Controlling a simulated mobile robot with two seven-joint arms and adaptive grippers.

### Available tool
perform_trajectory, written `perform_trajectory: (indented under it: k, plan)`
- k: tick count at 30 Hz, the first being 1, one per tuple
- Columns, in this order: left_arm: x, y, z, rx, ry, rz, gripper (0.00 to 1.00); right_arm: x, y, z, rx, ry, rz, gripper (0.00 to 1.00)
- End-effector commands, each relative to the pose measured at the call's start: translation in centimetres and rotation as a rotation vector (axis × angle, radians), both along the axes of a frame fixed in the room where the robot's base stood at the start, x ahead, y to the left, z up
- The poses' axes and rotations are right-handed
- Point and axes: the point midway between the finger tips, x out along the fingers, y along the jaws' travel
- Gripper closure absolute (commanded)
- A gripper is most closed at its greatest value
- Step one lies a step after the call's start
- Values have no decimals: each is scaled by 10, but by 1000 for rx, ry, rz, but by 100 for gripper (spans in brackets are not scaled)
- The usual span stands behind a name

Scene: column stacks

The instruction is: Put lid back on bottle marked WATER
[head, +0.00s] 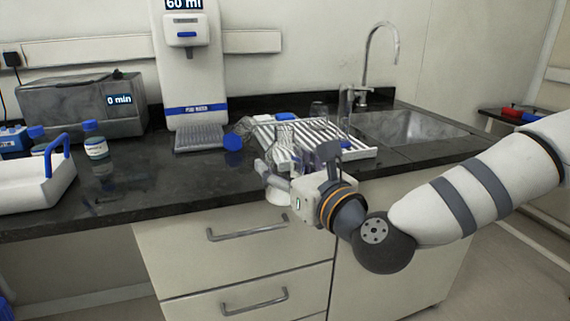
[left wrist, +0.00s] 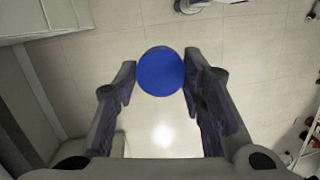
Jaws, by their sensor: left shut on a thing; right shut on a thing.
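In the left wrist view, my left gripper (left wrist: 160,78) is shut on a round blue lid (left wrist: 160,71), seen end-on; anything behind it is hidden. The left gripper does not show in the head view. In the head view, my right gripper (head: 279,178) is in front of the counter edge, by the drying rack. It is shut on a small whitish thing (head: 278,195), mostly hidden by its fingers; I cannot tell if this is a bottle. A blue-capped bottle (head: 96,148) stands upright on the left of the counter; its label is too small to read.
A water dispenser (head: 187,75) stands at the back. A white drying rack (head: 352,151) lies left of the sink (head: 410,127). A blue round object (head: 233,141) is by the rack. A white tray (head: 25,192) is at the left edge. The counter's front middle is clear.

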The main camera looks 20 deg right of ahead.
Motion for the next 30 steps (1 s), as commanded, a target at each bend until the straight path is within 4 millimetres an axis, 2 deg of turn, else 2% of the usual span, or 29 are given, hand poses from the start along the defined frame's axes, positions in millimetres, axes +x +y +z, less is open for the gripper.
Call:
perform_trajectory:
  k: [28,29,30]
  plan:
    - [0,0,0,0,-1,0,75,0,0,1,1,-3,0,87]
    - [0,0,0,0,-1,0,75,0,0,1,1,-3,0,51]
    - [0,0,0,0,-1,0,75,0,0,1,1,-3,0,60]
